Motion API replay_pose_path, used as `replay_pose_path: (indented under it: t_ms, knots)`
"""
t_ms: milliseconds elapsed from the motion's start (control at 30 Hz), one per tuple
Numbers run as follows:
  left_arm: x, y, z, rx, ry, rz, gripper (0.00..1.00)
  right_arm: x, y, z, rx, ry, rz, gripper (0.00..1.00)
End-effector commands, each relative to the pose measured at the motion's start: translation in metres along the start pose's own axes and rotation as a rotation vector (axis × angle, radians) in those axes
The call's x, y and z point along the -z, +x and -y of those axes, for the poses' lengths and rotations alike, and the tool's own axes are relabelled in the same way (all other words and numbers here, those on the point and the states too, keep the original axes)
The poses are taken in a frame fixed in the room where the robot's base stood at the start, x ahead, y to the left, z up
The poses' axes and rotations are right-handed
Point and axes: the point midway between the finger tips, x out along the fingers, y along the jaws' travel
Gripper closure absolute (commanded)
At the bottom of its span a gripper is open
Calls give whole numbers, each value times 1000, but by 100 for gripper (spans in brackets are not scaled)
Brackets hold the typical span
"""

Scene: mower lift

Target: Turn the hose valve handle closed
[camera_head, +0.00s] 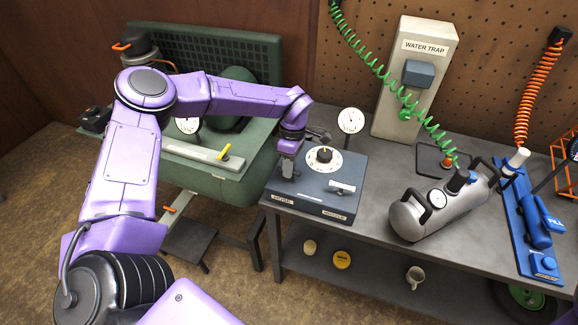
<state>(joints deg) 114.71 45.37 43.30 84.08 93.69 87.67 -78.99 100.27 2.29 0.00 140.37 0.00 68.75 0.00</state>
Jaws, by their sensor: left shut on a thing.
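A dark blue-grey control box (318,200) with a round white dial and black knob (324,155) stands at the left end of the bench. A white valve handle (343,187) lies across its right side, above a front label. My left gripper (288,168) points down at the left side of the box, above the other front label. It is shut on a small handle there, mostly hidden by the fingers. I cannot tell how that handle is turned, nor read the labels surely. My right gripper is out of view.
A white gauge (351,121) stands behind the box. To the right are a grey WATER TRAP unit (418,60) with a green coiled hose (365,58), a grey cylinder (440,212) and a blue tool (535,222). A green machine (215,175) stands left of the bench.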

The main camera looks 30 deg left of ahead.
Motion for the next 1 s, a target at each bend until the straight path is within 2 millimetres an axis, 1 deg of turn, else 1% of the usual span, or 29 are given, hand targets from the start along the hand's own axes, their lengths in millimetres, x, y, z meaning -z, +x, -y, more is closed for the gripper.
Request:
replay_pose_path:
  t_ms: [33,67,100,133,367,467,567,800,900,1000]
  knots:
    - [-1,2,2,7,3,0,100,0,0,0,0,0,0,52]
    - [-1,2,2,7,3,0,75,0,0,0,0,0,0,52]
    - [-1,2,2,6,3,0,62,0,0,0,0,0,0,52]
    - [-1,2,2,6,3,0,59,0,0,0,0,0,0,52]
    - [0,1,1,3,0,0,59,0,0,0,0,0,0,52]
    - [0,-4,0,0,0,0,59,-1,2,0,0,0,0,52]
    - [-1,-20,-1,-2,-1,1,59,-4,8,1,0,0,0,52]
    - [-2,-76,-1,0,1,-1,59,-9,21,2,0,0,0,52]
    - [-2,-93,-1,2,2,-2,59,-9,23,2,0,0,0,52]
    - [-2,-102,0,3,3,-1,59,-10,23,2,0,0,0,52]
